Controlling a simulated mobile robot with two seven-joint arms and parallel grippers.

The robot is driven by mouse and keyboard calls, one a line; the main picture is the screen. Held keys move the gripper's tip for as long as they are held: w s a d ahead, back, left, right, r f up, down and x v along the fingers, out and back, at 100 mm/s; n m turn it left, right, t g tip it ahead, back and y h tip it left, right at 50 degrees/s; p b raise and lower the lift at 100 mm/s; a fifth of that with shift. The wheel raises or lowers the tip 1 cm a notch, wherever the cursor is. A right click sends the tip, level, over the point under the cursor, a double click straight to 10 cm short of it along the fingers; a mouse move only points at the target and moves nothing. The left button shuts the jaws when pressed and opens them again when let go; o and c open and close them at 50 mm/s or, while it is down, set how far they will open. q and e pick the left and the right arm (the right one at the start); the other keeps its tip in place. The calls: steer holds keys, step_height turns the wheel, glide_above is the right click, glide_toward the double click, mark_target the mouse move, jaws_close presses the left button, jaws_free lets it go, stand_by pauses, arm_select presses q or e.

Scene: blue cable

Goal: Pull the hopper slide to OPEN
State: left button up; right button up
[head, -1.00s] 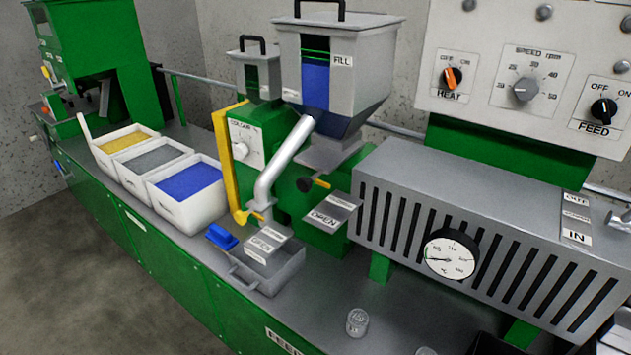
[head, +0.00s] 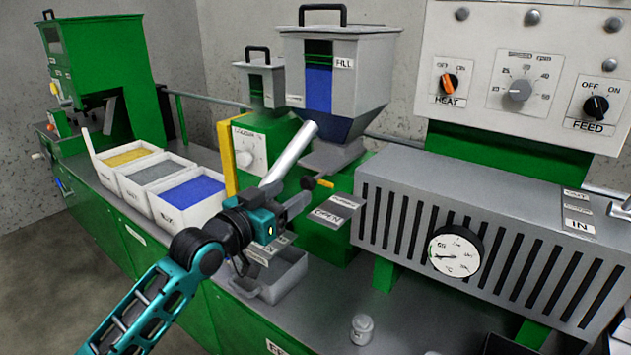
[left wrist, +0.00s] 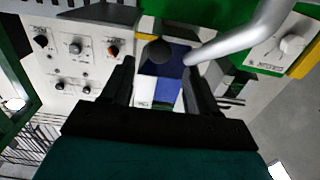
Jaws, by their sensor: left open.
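The large grey hopper (head: 366,70) with its FILL label and blue window stands at the centre of the head view. Below it, the hopper slide's black knob (head: 307,183) sits on a short yellowish rod, above a plate labelled OPEN (head: 335,212). My left gripper (head: 303,203) is in front of and just below the knob, beside the slanted grey pipe. In the left wrist view my left gripper (left wrist: 159,62) is open, and the dark round knob (left wrist: 160,50) shows between and beyond the fingertips. I cannot tell the distance left to it. My right gripper is not in view.
The slanted grey pipe (head: 290,152) runs close to my left gripper, with a grey tray (head: 290,276) below. White bins (head: 170,214) stand left. The vented grey heater box (head: 480,205) with a gauge is right. A small clear jar (head: 362,328) stands in front.

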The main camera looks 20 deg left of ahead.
mark_target(305, 183)
arm_select(q)
steer(key=b+x, duration=0.1)
steer(key=x, duration=0.7)
steer(key=shift+w+d+f, duration=0.1)
steer(key=shift+w+d, duration=0.05)
steer(key=shift+w, duration=0.1)
jaws_close()
